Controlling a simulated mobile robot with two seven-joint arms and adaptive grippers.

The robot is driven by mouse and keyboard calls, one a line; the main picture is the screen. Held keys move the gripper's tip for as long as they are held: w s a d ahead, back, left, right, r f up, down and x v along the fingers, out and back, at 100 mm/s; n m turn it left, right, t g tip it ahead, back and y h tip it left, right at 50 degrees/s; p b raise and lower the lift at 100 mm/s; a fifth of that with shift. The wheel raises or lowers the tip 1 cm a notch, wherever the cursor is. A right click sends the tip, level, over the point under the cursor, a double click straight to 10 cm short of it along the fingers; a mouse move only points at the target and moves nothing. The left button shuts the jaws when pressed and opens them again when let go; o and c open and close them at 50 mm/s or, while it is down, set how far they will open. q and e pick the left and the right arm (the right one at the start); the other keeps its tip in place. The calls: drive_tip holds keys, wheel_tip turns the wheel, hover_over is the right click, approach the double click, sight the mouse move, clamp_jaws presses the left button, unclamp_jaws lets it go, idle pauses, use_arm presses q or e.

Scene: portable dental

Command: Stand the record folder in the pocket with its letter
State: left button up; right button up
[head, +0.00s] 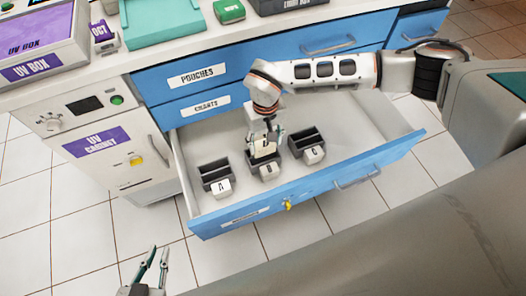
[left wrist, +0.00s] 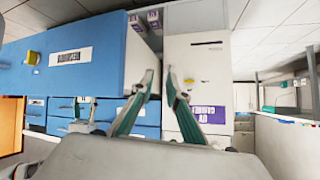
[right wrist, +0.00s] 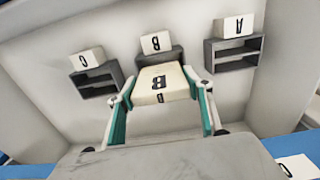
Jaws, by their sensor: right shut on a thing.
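The cream record folder (head: 263,146), marked B, is in my right gripper (head: 264,137) inside the open drawer. In the right wrist view the folder (right wrist: 160,84) sits between the two fingers (right wrist: 159,112), its B face toward the camera. It lines up with the grey pocket B (head: 264,172), whose rim shows behind the folder in the right wrist view (right wrist: 160,57). I cannot tell how far its lower edge is in the pocket. Pocket A (head: 215,172) and pocket C (head: 303,140) are on either side. My left gripper (head: 155,262) is open and empty, outside the drawer.
The blue drawer's front (head: 310,188) stands pulled out from the cabinet. The UV cabinet (head: 100,150) is to its left. The counter above holds the UV box (head: 40,45), a teal tray (head: 160,22) and a green box (head: 229,11). Tiled floor lies in front.

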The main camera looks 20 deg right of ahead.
sight(265, 154)
wheel_tip(265, 154, down, 2)
drive_tip(key=shift+f, duration=0.5)
wheel_tip(265, 154, down, 4)
drive_tip(key=shift+s+f+b, duration=0.15)
drive_tip(key=shift+f+b, duration=0.1)
drive_tip(key=shift+b, duration=0.7)
drive_tip(key=shift+w+f, duration=0.15)
drive_tip(key=shift+w, duration=0.1)
use_arm(q)
drive_tip(key=shift+w+d+r+h, duration=0.15)
drive_tip(key=shift+w+d, duration=0.05)
drive_tip(key=shift+d, duration=0.2)
drive_tip(key=shift+w+d+r+h, duration=0.1)
drive_tip(key=shift+w+d+h, duration=0.05)
drive_tip(key=shift+d, duration=0.25)
use_arm(e)
drive_tip(key=shift+f, duration=0.55)
drive_tip(key=o, duration=1.2)
use_arm(q)
drive_tip(key=shift+w+r, duration=0.1)
drive_tip(key=shift+r, duration=0.05)
use_arm(e)
drive_tip(key=shift+r, duration=0.1)
